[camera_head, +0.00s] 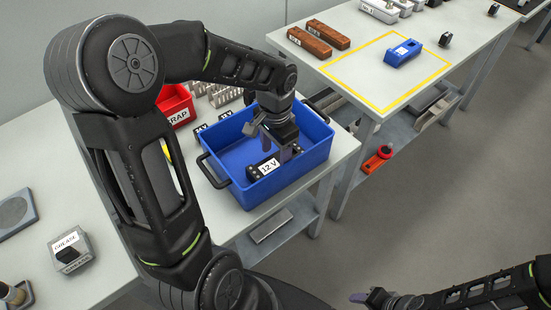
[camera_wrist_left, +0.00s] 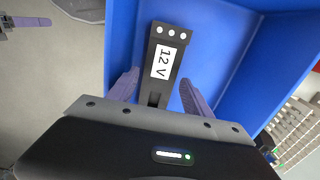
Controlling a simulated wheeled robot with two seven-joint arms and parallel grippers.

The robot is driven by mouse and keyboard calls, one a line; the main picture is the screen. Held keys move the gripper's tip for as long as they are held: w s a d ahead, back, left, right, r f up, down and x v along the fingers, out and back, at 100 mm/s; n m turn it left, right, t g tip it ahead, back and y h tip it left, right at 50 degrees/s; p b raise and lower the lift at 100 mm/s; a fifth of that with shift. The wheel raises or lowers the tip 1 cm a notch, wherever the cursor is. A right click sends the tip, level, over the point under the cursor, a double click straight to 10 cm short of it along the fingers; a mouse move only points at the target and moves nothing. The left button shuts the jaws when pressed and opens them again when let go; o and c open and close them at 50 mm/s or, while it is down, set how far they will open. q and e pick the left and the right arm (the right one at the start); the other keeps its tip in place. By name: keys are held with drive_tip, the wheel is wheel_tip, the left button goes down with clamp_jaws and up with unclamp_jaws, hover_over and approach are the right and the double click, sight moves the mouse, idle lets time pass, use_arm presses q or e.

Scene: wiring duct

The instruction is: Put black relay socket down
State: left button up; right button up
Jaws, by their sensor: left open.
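The black relay socket (camera_head: 288,155) has a white "12 V" label and lies in the blue bin (camera_head: 318,143), seemingly on its floor. In the left wrist view the socket (camera_wrist_left: 165,55) points away from my gripper. My left gripper (camera_head: 275,148) is down inside the bin and open. In the left wrist view its two fingers stand on either side of the socket's near end, with a gap visible at each side. The near end is partly hidden by the gripper body. My right gripper (camera_head: 370,297) is low at the bottom of the head view, away from the bin.
A red scrap bin (camera_head: 174,104) and rows of grey parts (camera_head: 222,96) stand behind the blue bin. A second table at right has a yellow-outlined area (camera_head: 432,79) with a blue object (camera_head: 402,53). A grease box (camera_head: 71,251) sits at left.

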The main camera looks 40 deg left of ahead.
sight(276, 163)
use_arm(q)
wheel_tip(276, 163, up, 8)
drive_tip(key=shift+r, duration=0.15)
